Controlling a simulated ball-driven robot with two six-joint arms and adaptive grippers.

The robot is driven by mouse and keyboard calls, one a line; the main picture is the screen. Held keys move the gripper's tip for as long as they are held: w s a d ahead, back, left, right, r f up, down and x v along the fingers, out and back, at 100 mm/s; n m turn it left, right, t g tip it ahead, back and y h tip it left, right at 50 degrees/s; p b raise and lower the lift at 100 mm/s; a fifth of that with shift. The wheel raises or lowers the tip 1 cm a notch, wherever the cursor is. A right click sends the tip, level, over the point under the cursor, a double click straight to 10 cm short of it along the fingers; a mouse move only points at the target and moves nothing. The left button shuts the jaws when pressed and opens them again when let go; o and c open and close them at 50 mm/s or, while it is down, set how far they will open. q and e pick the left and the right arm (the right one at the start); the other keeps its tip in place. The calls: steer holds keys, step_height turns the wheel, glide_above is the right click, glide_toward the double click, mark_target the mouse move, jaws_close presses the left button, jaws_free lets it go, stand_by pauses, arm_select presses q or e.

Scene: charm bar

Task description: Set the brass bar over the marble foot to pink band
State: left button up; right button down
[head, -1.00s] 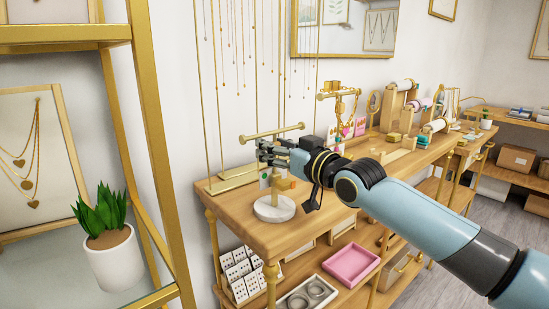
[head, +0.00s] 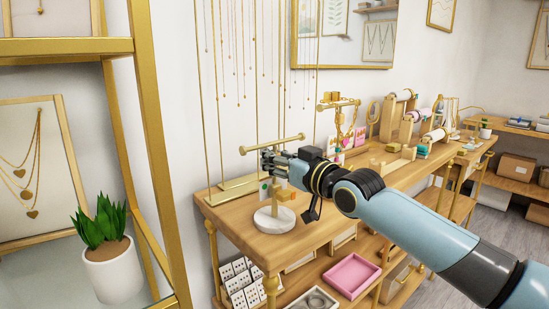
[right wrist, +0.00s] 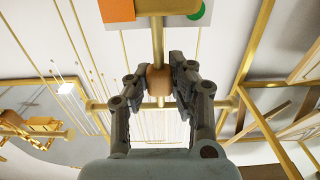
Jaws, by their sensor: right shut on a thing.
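The brass bar (head: 272,144) is level atop a brass post that stands on the round white marble foot (head: 274,219), near the table's left end. My right gripper (head: 273,164) is at the post just below the bar. In the right wrist view its fingers (right wrist: 159,80) are shut on a small brown knob (right wrist: 158,84) on the post, with the brass bar (right wrist: 228,104) crossing behind them. A white card (right wrist: 180,14) with an orange patch and a green dot is beside the post. I cannot make out a pink band. My left gripper is not in view.
The wooden table (head: 320,205) holds a second brass stand (head: 338,105) with jewellery and cards to the right. A pink tray (head: 351,275) is on the shelf below. A gold-framed shelf (head: 165,175) with a potted plant (head: 112,262) is at the left.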

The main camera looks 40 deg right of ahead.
mark_target(275, 141)
step_height(275, 141, up, 6)
steer(key=p, duration=0.5)
steer(key=shift+r+p, duration=0.15)
steer(key=shift+p, duration=0.15)
steer(key=c, duration=1.1)
jaws_free()
steer(key=shift+f, duration=0.2)
steer(key=shift+s, duration=0.15)
steer(key=shift+s+d, duration=0.15)
steer(key=shift+s, duration=1.8)
steer(key=shift+s+d, duration=0.15)
steer(key=shift+s, duration=1.8)
steer(key=shift+s+d, duration=0.15)
steer(key=shift+s, duration=1.8)
